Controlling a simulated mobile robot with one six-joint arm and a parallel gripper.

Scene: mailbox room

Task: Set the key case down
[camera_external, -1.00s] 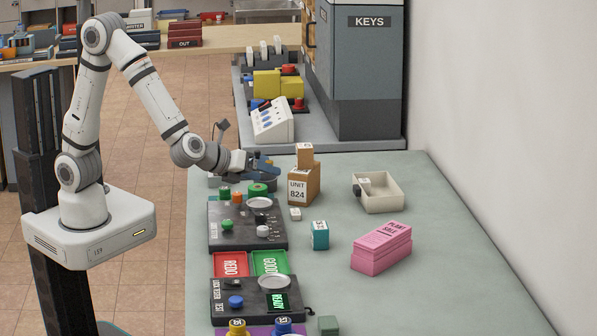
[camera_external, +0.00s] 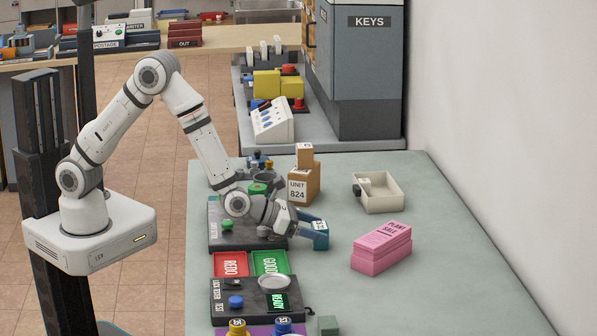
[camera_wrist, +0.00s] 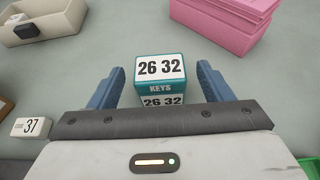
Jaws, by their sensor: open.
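The key case (camera_wrist: 160,88) is a small teal box with white labels reading "26 32" and the word KEYS. In the wrist view it stands on the table between the two blue fingers of my gripper (camera_wrist: 160,86). The fingers are open, with a gap on each side of the case. In the external view my gripper (camera_external: 314,232) is low over the table at the case, and its fingers cover most of the case.
A pink stack of PLANT SALE cards (camera_external: 381,246) lies to the right. A cream tray (camera_external: 392,203) and a cardboard UNIT 824 box (camera_external: 300,186) stand behind. A small white tag marked 37 (camera_wrist: 32,127) lies left of my gripper. REDO (camera_external: 230,264) and GOOD (camera_external: 270,262) trays lie in front.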

